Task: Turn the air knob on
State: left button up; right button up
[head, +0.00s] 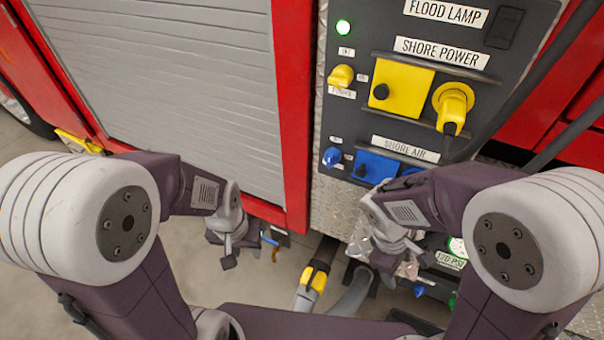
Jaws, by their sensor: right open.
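The blue air knob (332,157) sits at the lower left of the dark control panel, beside the blue square shore air cover (374,168). Small labels lie above and below it, too small to read surely. My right gripper (402,262) is open, below and to the right of the knob, apart from it. My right forearm hides part of the blue fitting right of the cover. My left gripper (229,252) hangs in front of the truck's lower edge, left of and below the knob; I cannot tell whether its jaws are open.
A grey shutter (180,80) fills the left. Hoses, one with a yellow-banded end (314,278), lie below. Dark cables cross the right.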

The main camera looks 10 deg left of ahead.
jog(key=w+n+t+h+b, duration=0.2)
jog(key=w+n, duration=0.1)
jog(key=n, duration=0.3)
jog(key=n+t+b, duration=0.8)
jog(key=n+t, duration=0.7)
jog(key=n, duration=0.2)
send_near(328, 163)
jog(key=b+x, duration=0.1)
jog(key=x, duration=0.8)
jog(key=shift+w+d, duration=0.1)
jog(key=shift+w, duration=0.05)
grip_shut()
